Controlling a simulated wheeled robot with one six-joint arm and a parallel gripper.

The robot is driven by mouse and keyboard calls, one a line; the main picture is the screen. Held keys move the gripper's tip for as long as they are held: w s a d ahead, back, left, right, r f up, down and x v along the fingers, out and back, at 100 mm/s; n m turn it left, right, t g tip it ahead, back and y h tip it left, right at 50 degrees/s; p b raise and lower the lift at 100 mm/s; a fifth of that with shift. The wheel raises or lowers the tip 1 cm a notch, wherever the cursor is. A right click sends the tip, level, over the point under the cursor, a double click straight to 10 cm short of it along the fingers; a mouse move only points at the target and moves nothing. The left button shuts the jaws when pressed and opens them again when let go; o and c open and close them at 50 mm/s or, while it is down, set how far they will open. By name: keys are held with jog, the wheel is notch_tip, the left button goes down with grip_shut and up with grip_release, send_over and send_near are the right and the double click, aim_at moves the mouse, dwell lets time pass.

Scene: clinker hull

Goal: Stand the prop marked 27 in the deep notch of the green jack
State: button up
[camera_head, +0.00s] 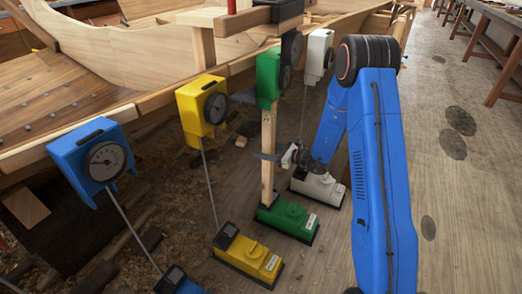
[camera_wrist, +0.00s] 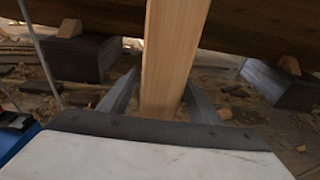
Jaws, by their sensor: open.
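A pale wooden prop (camera_head: 267,177) stands nearly upright on the green jack's base (camera_head: 288,217), below a green dial box (camera_head: 268,76). I cannot read a number on it, nor tell which notch its foot is in. My gripper (camera_head: 268,156) is open at about the prop's mid-height. In the wrist view, the prop (camera_wrist: 172,50) passes between the two spread fingers of my gripper (camera_wrist: 160,92). Neither finger clearly presses on it. The prop's lower end is hidden behind the gripper body in the wrist view.
A yellow jack base (camera_head: 248,258) with its yellow box (camera_head: 203,106) is to the left, and a blue box (camera_head: 93,158) farther left. A white jack base (camera_head: 318,187) stands close behind the green one. The wooden hull (camera_head: 130,50) overhangs; open floor (camera_head: 460,200) lies right.

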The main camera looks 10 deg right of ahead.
jog(key=v, duration=1.5)
jog(key=shift+s+d, duration=0.25)
jog(key=shift+d, duration=0.05)
jog(key=shift+d+r, duration=0.1)
jog(key=v, duration=0.4)
jog(key=shift+s+d+f, duration=0.25)
jog(key=shift+d+f, duration=0.05)
jog(key=shift+d, duration=0.1)
dwell(0.5)
